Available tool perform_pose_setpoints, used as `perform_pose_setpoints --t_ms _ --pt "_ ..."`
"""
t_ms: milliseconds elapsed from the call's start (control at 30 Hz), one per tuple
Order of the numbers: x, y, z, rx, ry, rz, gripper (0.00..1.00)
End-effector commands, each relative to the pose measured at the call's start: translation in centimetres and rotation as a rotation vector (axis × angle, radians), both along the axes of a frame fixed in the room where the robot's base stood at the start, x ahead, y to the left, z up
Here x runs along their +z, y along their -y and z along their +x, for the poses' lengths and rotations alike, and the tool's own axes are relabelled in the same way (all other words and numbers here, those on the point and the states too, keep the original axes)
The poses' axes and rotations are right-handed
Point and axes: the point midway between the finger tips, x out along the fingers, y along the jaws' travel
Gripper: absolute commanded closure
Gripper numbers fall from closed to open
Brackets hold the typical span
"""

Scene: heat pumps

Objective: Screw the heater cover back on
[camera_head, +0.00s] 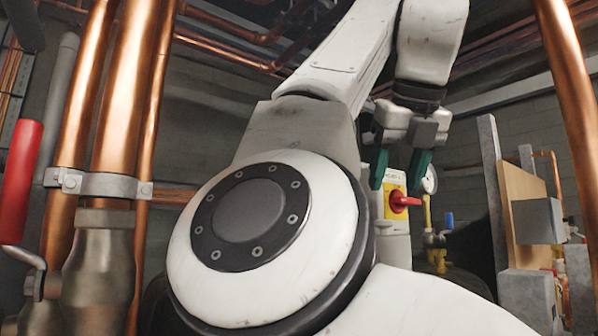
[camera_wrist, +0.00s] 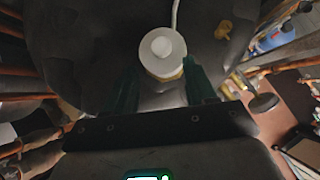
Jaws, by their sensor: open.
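My gripper (camera_head: 398,178) has two green fingers, open and pointing down, in the upper right middle of the head view. Directly below and behind it is a white housing (camera_head: 392,247) with a yellow panel and a red rotary handle (camera_head: 402,201). In the wrist view, a white round capped piece (camera_wrist: 162,46), perhaps the heater cover, lies between and just beyond the fingertips (camera_wrist: 160,70). It sits over a large dark rounded tank (camera_wrist: 90,40). I cannot tell whether the fingers touch it. My arm hides part of the housing in the head view.
Copper pipes (camera_head: 122,95) and a red lever (camera_head: 24,175) stand at the left. A gauge (camera_head: 429,180) and yellow-blue valves (camera_head: 437,228) are right of the housing. A wooden panel with a grey box (camera_head: 538,220) and a copper pipe (camera_head: 568,110) are at the right.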

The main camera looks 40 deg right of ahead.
Motion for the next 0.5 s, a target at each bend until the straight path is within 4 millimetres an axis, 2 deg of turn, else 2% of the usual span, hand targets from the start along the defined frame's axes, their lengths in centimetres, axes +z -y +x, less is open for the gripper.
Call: perform_pose_setpoints --t_ms 500 --pt "-5.0 2.0 3.6 -0.004 -0.002 0.001 0.45"
